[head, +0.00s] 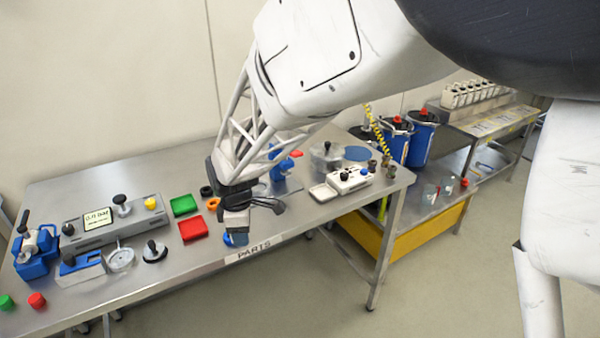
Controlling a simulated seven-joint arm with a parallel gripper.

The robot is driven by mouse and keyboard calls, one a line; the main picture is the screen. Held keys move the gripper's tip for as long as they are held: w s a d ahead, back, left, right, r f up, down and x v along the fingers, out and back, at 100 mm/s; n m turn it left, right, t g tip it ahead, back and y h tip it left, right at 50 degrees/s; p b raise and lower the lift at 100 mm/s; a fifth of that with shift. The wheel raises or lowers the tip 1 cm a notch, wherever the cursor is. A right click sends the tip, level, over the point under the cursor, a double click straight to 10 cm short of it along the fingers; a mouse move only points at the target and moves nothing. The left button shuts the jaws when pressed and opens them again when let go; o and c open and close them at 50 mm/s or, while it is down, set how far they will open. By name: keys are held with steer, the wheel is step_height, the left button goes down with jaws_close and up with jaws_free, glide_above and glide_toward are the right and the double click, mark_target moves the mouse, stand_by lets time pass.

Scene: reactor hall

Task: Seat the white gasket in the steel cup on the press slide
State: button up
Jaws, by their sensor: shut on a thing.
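My gripper (236,228) points down over the front part of the steel bench, near the PARTS label. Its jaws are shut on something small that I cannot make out. A bit of blue (235,239) shows right at the fingertips; I cannot tell if it is held or lies on the bench behind. I see no white gasket clearly. A round silver cup-like part (120,261) is at the left of the bench, well away from my gripper. It stands beside a low steel block with blue on top (80,268). I cannot tell for sure which part is the press slide.
A grey unit with a display (97,218) stands behind the cup-like part, and a blue device (36,252) at far left. Green (184,205) and red (197,229) trays lie left of my gripper. A white box with knobs (348,181) is to the right.

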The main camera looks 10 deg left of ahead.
mark_target(261, 188)
steer(key=w+a+r+m, duration=0.1)
steer(key=w, duration=0.6)
steer(key=w+a+r+m, duration=0.1)
steer(key=w+r, duration=0.1)
steer(key=w, duration=0.6)
steer(key=w+a+r+m, duration=0.1)
steer(key=w+r+m, duration=0.1)
steer(key=w, duration=0.6)
steer(key=shift+w+a+r, duration=0.1)
steer(key=shift+a, duration=0.3)
steer(key=shift+f, duration=0.2)
steer(key=shift+f, duration=2.5)
steer(key=shift+f, duration=0.55)
steer(key=o, duration=1.5)
steer(key=shift+c, duration=0.2)
steer(key=shift+r, duration=0.1)
steer(key=shift+r, duration=3.35)
